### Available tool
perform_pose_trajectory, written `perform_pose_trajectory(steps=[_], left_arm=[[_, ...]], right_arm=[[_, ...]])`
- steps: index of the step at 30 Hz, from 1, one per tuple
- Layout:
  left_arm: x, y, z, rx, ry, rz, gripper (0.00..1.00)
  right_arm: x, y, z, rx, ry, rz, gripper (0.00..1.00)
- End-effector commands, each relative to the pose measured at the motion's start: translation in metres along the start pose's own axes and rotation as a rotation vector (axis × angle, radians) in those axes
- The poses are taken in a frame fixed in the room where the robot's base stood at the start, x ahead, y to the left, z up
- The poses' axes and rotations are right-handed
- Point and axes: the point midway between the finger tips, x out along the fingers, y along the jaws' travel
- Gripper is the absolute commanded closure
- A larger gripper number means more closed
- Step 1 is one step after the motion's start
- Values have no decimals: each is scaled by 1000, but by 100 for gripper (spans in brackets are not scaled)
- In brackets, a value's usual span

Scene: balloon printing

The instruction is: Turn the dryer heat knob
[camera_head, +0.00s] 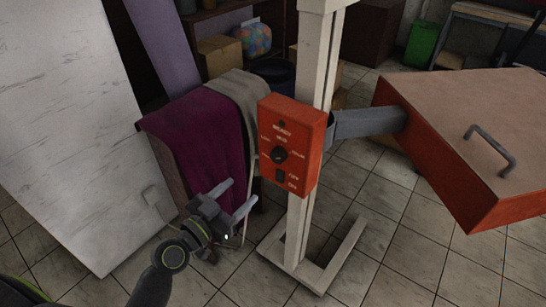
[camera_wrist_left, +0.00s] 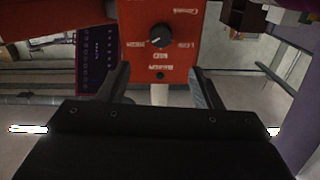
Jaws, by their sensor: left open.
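The dryer's red control box (camera_head: 291,147) is mounted on a pale upright post. Its black round heat knob (camera_head: 279,154) sits in the middle of the front face, with a dark switch (camera_head: 281,176) below it. My left gripper (camera_head: 239,198) is open and empty, below and to the left of the box, apart from it. In the left wrist view the box appears upside down, and the knob (camera_wrist_left: 161,35) lies beyond and between the open fingers (camera_wrist_left: 160,88). My right gripper is not in view.
The red dryer head (camera_head: 480,150) with a grey handle extends right from the post on a grey arm. A purple cloth (camera_head: 195,140) covers a stand behind my gripper. A white panel (camera_head: 75,120) stands at left. Tiled floor (camera_head: 385,255) is clear at front right.

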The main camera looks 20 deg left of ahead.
Motion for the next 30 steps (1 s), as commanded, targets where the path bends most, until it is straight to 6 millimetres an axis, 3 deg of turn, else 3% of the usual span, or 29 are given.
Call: perform_pose_trajectory(steps=[6,18,24,30], left_arm=[[47,0,-4,-4,2,-1,41],[117,0,-2,-3,-1,0,41],[136,-1,0,-1,-1,-1,41],[142,0,0,-1,-1,-1,41]], right_arm=[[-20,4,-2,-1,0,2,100],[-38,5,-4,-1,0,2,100],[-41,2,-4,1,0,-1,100],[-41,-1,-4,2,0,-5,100]])
